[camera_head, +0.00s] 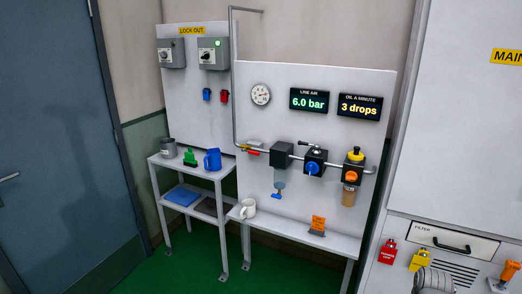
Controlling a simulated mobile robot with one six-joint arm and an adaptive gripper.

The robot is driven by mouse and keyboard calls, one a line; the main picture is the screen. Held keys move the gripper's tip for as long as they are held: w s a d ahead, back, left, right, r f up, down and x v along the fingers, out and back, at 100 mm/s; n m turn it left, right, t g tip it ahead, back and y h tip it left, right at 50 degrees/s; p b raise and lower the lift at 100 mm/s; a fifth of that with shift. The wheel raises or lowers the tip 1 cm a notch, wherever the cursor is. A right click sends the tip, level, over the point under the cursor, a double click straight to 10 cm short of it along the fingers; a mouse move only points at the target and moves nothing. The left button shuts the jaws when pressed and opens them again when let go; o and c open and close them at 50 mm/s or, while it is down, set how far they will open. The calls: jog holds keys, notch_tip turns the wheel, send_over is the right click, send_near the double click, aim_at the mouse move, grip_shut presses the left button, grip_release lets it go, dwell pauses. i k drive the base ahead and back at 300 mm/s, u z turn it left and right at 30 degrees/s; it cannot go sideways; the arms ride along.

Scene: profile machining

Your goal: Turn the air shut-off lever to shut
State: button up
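The air line is a grey pipe (233,80) that runs down the wall and bends right to a row of air units. Just after the bend, a small valve with a red and yellow lever (252,150) sits on the pipe, left of the first dark block (281,155). The lever appears to lie roughly along the pipe, but it is too small to tell its exact angle. The line air display (309,100) reads 6.0 bar, and the oil display (359,106) reads 3 drops. My gripper is not in view.
A side stand (176,163) holds a blue mug (212,160) and other items. A white cabinet (470,140) stands at right. Green floor is clear at front left.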

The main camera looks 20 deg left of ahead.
aim_at(250, 152)
jog(key=u, duration=0.2)
jog(key=i, duration=0.75)
jog(key=u, duration=0.75)
jog(key=i, duration=1.2)
jog(key=u, duration=0.45)
jog(key=k, duration=0.95)
jog(key=u, duration=0.1)
jog(key=i, duration=0.8)
jog(key=u, duration=0.05)
